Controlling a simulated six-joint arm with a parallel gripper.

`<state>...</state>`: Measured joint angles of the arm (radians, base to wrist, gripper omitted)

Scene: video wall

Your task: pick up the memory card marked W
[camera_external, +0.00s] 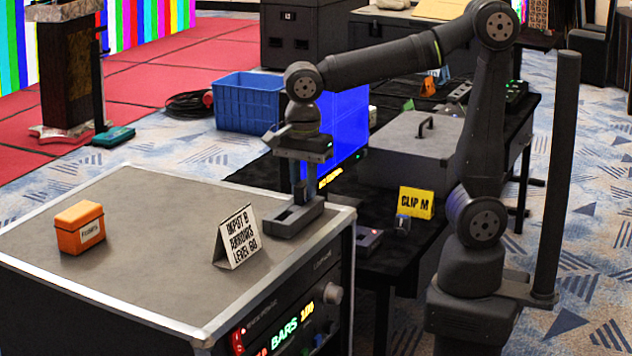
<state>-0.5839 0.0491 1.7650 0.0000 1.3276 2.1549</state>
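No memory card with a readable W shows in the external view. My gripper (301,192) points down at the right edge of the grey case top, over a low dark holder (283,224). Its fingertips are small and dark against the holder, so I cannot tell whether they are open or shut, or whether a card is between them. A small dark device (367,241) with a reddish patch lies on the black table, right of the case; its marking is unreadable.
The case top (150,260) carries an orange box (80,228) at left and a white tent card (238,237) beside the holder. A yellow "CLIP M" sign (416,202) and a grey case (405,150) stand on the black table. A blue crate (247,103) stands behind.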

